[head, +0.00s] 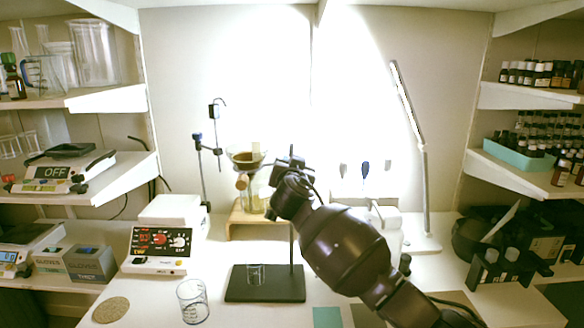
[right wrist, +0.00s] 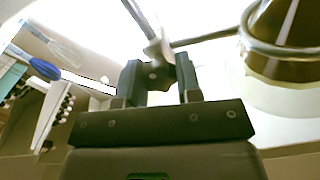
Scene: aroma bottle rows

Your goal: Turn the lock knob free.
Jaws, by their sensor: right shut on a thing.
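My right gripper (head: 290,165) is at the upper part of the stand's rod (head: 291,245), seen from behind. The knob is hidden behind the gripper in the head view. I cannot tell how far the knob is turned. My left gripper is not in view.
A glass funnel with brown contents (head: 248,158) is close left of the gripper, and its ring and brown part (right wrist: 283,28) fill the right wrist view's upper right. A wooden stand (head: 240,218), a hotplate (head: 156,247) and a beaker (head: 193,301) are left. A lamp (head: 424,180) is right.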

